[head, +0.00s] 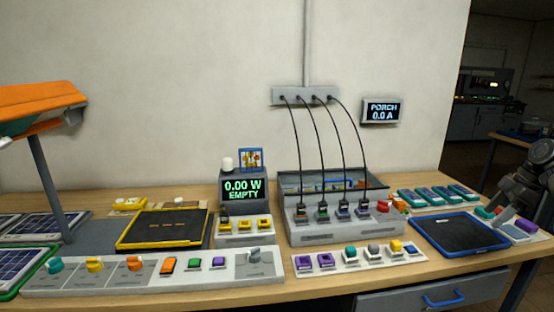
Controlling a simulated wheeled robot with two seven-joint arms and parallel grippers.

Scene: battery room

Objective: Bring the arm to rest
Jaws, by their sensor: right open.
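My right gripper (500,208) is at the far right edge, over the right end of the table, with its fingers pointing down and to the left. It is open, and nothing shows held between its fingers. My left gripper is not in view.
A blue-rimmed dark mat (460,249) lies left of the gripper. Several teal modules (438,195) lie behind it. A charger with black cables (345,228), a display reading 0.00 W EMPTY (244,190), a yellow-rimmed mat (120,245) and an orange hood (40,95) stand further left.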

